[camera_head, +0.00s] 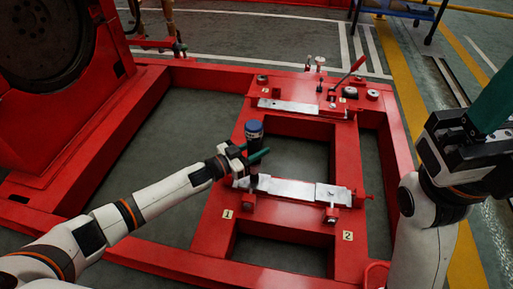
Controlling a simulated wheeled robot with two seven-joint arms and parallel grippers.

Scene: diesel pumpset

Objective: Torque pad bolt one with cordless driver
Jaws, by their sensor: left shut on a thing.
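My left gripper (250,158), with dark green fingers, is shut on the cordless driver. The driver (254,130) has a blue top and a dark body and stands about upright. Its lower end is over the left end of the near silver pad plate (290,190), close to the yellow tag 1 (227,213). The pad bolt under it is hidden, and I cannot tell whether the tip touches it. My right gripper (492,108) is at the right edge, away from the pads; its green fingers run out of frame, so its opening does not show.
The red base frame (150,255) has open bays between its beams. A far silver plate (288,106) and a red-handled lever (349,72) sit on the back beam. Tag 2 (348,236) marks the near pad's right side. A large red housing (115,60) stands at left.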

